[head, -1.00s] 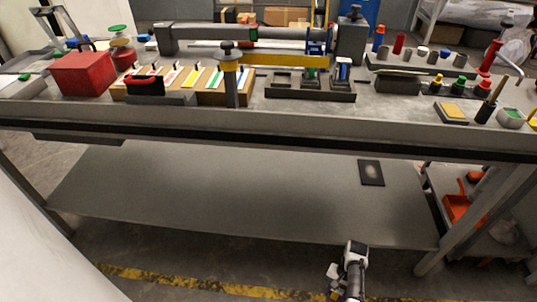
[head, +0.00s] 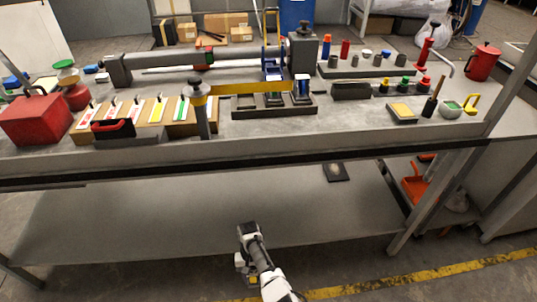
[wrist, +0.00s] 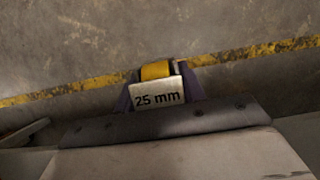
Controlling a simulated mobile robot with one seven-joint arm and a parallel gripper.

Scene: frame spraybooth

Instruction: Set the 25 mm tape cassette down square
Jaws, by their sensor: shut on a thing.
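The 25 mm tape cassette shows in the wrist view with a white "25 mm" label (wrist: 158,95) and a yellow roll (wrist: 155,71) above it. My gripper (wrist: 158,88) is shut on it, with a purple finger at each side. Bare floor lies behind it. In the head view my gripper (head: 243,276) hangs low in front of the bench, below bench-top height, with a small yellowish patch at its end.
The bench's front edge (head: 330,140) and lower shelf (head: 120,220) lie ahead of my arm. A dark post (head: 200,115) stands left of the rack, with a yellow strip (head: 250,88) running right. A red box (head: 35,118) and several coloured bottles crowd the bench.

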